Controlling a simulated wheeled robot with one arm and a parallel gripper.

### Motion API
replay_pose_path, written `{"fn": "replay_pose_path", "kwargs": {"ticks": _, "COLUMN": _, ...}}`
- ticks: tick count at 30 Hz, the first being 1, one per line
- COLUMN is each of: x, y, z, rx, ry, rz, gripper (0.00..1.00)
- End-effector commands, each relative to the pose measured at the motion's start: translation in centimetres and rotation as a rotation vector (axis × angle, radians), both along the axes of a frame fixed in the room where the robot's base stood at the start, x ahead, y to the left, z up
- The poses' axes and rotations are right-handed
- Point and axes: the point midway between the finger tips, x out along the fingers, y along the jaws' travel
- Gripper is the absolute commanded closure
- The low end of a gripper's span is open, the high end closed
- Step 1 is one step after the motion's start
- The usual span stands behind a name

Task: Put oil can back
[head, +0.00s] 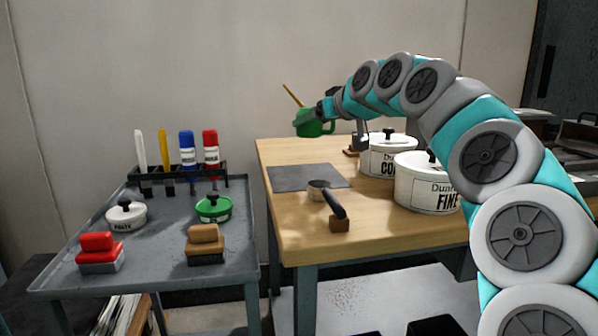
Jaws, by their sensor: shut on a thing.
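The oil can (310,129) is green with a thin yellowish spout pointing up and left. It is in the air above the back left part of the wooden table, in front of the wall. My gripper (326,111) is shut on the oil can at its upper right side. The fingers are small and dark here, and the exact grip on the can is hard to see.
Two white tubs, COARSE-side (388,158) and FINE (420,185), stand on the table's right. A dark-handled scoop (333,201) rests near the front.

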Motion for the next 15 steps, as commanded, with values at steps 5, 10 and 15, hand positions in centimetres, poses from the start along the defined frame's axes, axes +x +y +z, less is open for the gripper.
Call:
{"fn": "replay_pose_path", "kwargs": {"ticks": 5, "x": -0.3, "y": 0.7, "z": -0.6, "rx": 0.001, "ry": 0.001, "rz": 0.014, "gripper": 0.71}}
{"fn": "replay_pose_path", "kwargs": {"ticks": 10, "x": -0.4, "y": 0.7, "z": -2.5, "rx": 0.001, "ry": -0.001, "rz": 0.014, "gripper": 0.71}}
{"fn": "replay_pose_path", "kwargs": {"ticks": 15, "x": -0.3, "y": 0.7, "z": -5.2, "rx": 0.002, "ry": 0.001, "rz": 0.013, "gripper": 0.71}}
